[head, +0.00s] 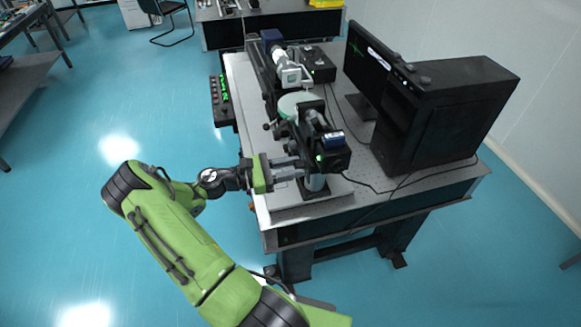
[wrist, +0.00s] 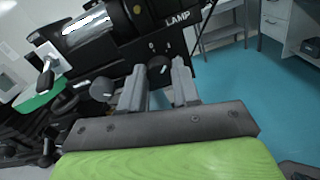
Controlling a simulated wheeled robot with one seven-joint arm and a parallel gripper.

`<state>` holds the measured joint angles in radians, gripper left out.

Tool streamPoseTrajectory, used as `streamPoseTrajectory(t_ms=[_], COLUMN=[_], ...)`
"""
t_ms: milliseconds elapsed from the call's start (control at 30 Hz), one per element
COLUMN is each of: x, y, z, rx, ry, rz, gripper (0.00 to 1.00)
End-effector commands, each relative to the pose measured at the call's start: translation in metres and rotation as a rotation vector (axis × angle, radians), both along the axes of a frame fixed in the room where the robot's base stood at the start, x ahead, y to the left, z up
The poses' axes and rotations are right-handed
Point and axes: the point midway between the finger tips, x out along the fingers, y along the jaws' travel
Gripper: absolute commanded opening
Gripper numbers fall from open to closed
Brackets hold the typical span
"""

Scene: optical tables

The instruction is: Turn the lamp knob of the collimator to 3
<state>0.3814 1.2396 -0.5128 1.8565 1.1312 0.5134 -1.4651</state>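The collimator (head: 318,145) stands on the near part of the optical table, with its dark lamp end facing my arm. In the wrist view its black housing (wrist: 128,42) carries the white word LAMP and small scale marks. The dark round lamp knob (wrist: 159,72) sits just below these marks. My gripper (wrist: 158,70) has one grey finger on each side of this knob, and the knob fills the gap between the tips. The knob's pointer and setting cannot be read. In the head view my gripper (head: 300,165) reaches the collimator from the left; the knob is hidden there.
A second dark knob (wrist: 102,89) is just left of the left finger. A monitor (head: 368,62) and black computer case (head: 440,110) stand on the table's right, with cables running nearby. A black box with green lights (head: 222,100) is at the left edge. Open floor lies left.

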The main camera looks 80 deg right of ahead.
Motion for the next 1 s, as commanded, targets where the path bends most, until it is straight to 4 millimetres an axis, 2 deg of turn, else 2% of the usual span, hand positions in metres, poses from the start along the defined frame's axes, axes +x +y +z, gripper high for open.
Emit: streamPoseTrajectory(t_ms=[33, 100, 367, 567, 1000], x=[-0.0001, 0.0000, 0.0001, 0.0005, 0.0004], y=[0.0001, 0.0002, 0.0002, 0.0003, 0.0000], z=[0.0000, 0.0001, -0.0001, -0.0008, -0.0017], rx=[0.000, 0.000, -0.024, -0.104, -0.443], ry=[0.000, 0.000, -0.013, -0.059, -0.259], rz=[0.000, 0.000, 0.000, 0.001, 0.001], gripper=[0.11, 0.01, 0.01, 0.01, 0.01])
